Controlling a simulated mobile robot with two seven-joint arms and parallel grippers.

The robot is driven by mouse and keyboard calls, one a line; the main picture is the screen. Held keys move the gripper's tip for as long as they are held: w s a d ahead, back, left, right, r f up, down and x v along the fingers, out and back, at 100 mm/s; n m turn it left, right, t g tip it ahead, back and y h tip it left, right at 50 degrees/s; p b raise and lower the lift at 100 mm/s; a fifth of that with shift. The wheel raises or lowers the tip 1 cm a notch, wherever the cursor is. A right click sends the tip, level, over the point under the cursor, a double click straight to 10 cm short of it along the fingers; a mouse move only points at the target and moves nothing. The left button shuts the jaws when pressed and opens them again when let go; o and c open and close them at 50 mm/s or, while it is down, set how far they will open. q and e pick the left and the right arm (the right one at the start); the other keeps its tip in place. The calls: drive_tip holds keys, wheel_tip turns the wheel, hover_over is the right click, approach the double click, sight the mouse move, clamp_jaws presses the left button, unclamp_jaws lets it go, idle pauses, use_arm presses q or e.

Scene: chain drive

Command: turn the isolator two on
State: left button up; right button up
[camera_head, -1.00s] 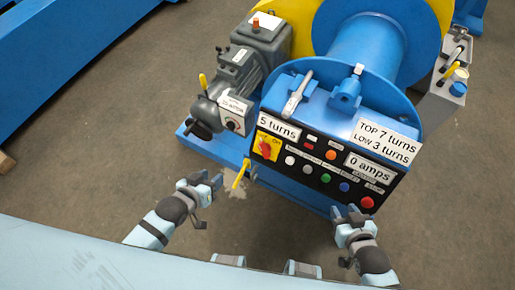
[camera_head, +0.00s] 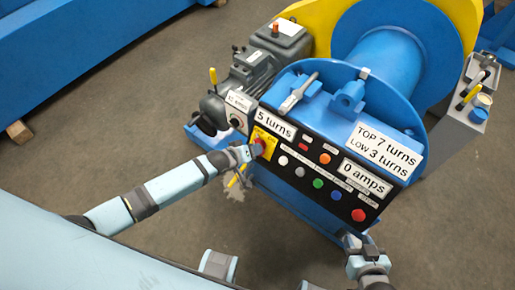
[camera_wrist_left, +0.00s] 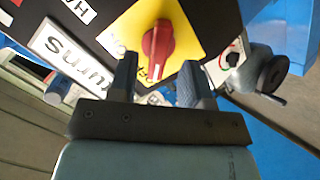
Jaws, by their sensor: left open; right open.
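A red rotary knob (camera_wrist_left: 157,48) sits on a yellow switch plate (camera_wrist_left: 190,38) on the black control panel. In the head view the yellow plate (camera_head: 268,133) is at the panel's left end, under the "5 turns" label. My left gripper (camera_head: 253,151) is at this knob, hiding part of it. In the left wrist view my left gripper (camera_wrist_left: 157,75) is open, its fingers either side of the knob's lower end; contact cannot be told. The plate's lettering is partly covered. My right gripper (camera_head: 356,242) is open and empty below the panel's right end.
A dark knob on a white plate (camera_head: 237,122) is on the grey motor unit, left of the panel. Several push buttons, including a red one (camera_head: 358,215), line the panel. A yellow-handled lever (camera_head: 236,178) is just below my left gripper. Floor is clear in front.

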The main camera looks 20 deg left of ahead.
use_arm(q)
drive_tip(key=shift+x, duration=1.85)
clamp_jaws()
